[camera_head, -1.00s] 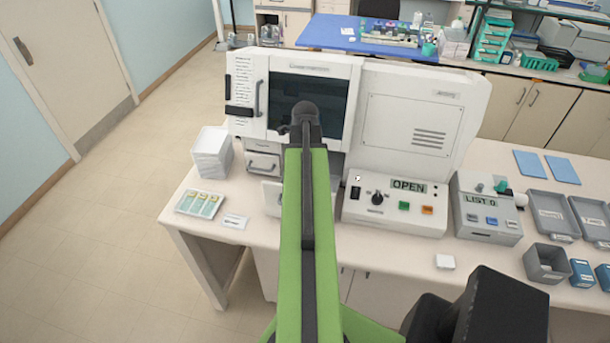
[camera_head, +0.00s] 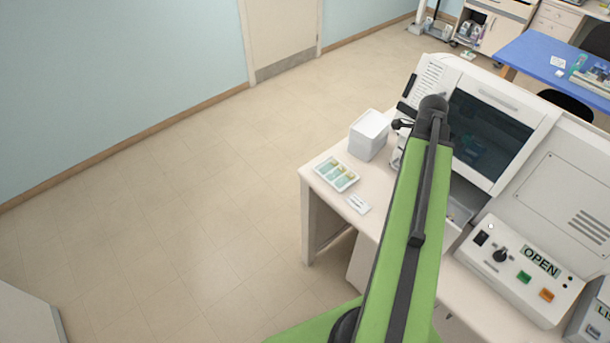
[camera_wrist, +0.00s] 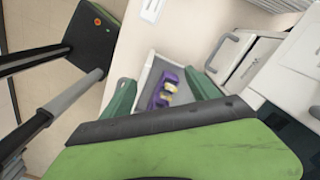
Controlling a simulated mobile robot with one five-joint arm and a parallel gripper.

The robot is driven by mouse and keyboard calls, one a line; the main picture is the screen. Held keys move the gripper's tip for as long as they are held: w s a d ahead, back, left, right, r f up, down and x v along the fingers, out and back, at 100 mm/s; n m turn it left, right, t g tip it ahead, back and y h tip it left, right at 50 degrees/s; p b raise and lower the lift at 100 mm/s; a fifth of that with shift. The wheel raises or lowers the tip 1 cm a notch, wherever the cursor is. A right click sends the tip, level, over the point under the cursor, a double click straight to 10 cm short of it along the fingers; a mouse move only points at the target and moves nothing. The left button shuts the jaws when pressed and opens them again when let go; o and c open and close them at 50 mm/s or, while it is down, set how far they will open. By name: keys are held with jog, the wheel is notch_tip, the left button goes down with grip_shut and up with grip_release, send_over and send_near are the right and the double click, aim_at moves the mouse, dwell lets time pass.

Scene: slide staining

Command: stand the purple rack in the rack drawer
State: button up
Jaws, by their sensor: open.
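The purple rack (camera_wrist: 163,93) shows in the wrist view inside the open grey drawer (camera_wrist: 178,66). It has yellowish and pale pieces in it and looks slightly askew to the drawer walls. I cannot tell whether it stands flat on the drawer floor. My gripper (camera_wrist: 157,79) is open, its green jaws apart on either side of the rack in the picture, with no visible grip on it. In the head view the open drawer (camera_head: 459,212) is partly behind my green arm. The rack and jaws are not seen there.
The white stainer (camera_head: 490,135) stands right of my arm, with an OPEN control panel (camera_head: 520,272). The floor to the left is clear.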

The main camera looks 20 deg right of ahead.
jog(key=w+a+n, duration=0.5)
jog(key=a, duration=0.3)
jog(key=w+a+n, duration=0.4)
jog(key=a+n, duration=0.1)
jog(key=a, duration=0.3)
jog(key=w+a+n, duration=0.3)
jog(key=a+n, duration=1.2)
jog(key=a, duration=0.9)
jog(key=shift+w+a, duration=0.2)
jog(key=shift+a, duration=0.1)
notch_tip(320, 180, down, 21)
jog(key=b, duration=2.1)
